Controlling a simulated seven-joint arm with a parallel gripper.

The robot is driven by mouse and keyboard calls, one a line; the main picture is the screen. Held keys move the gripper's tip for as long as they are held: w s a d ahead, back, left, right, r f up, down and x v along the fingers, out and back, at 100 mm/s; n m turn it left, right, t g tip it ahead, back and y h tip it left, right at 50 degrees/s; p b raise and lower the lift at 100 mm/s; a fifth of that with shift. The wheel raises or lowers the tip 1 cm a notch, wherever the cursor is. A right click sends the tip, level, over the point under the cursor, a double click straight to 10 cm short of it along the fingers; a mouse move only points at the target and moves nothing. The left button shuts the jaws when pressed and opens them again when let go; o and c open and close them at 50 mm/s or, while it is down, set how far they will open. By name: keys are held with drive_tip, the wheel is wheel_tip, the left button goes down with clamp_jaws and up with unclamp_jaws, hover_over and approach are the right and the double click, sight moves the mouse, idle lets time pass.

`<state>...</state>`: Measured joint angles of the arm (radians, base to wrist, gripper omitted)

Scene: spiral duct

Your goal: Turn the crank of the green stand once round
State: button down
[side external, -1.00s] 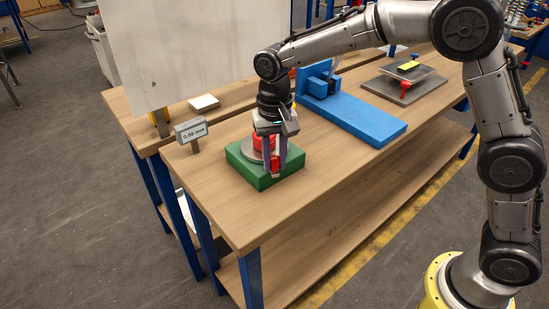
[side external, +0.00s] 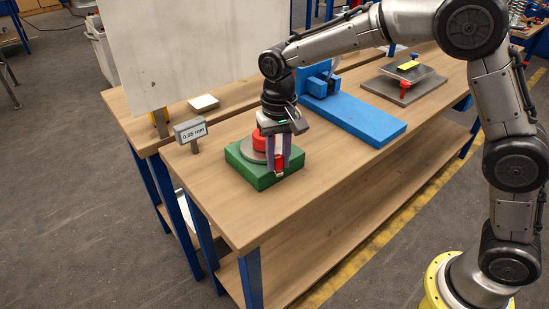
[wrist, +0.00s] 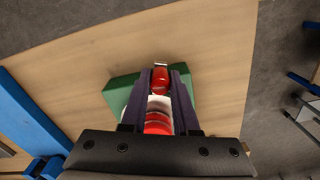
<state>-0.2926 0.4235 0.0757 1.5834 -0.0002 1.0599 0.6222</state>
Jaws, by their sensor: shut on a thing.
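The green stand (side external: 262,178) sits near the left front part of the wooden bench. On it are a grey disc (side external: 250,154) and a red hub (side external: 260,141). My gripper (side external: 280,166) points down over the stand's right front side, its purple fingers on either side of the red crank handle (side external: 278,168). In the wrist view the handle (wrist: 160,78) sits between the fingertips, with the red hub (wrist: 158,124) nearer the palm. The gripper is shut on the handle. The fingers hide part of the crank.
A small display (side external: 190,131) reading about 0.25 mm stands left of the green stand. A blue fixture (side external: 350,118) lies to the right, and a grey plate device (side external: 402,85) is beyond it. A white panel (side external: 195,50) rises behind. Bare bench top lies in front.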

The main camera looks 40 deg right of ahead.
drive_tip(key=shift+s+d+r+n, duration=0.1)
drive_tip(key=shift+d+n, duration=0.3)
drive_tip(key=shift+n, duration=0.1)
drive_tip(key=c, duration=0.7)
unclamp_jaws()
wheel_tip(320, 180, up, 14)
drive_tip(key=shift+f, duration=0.15)
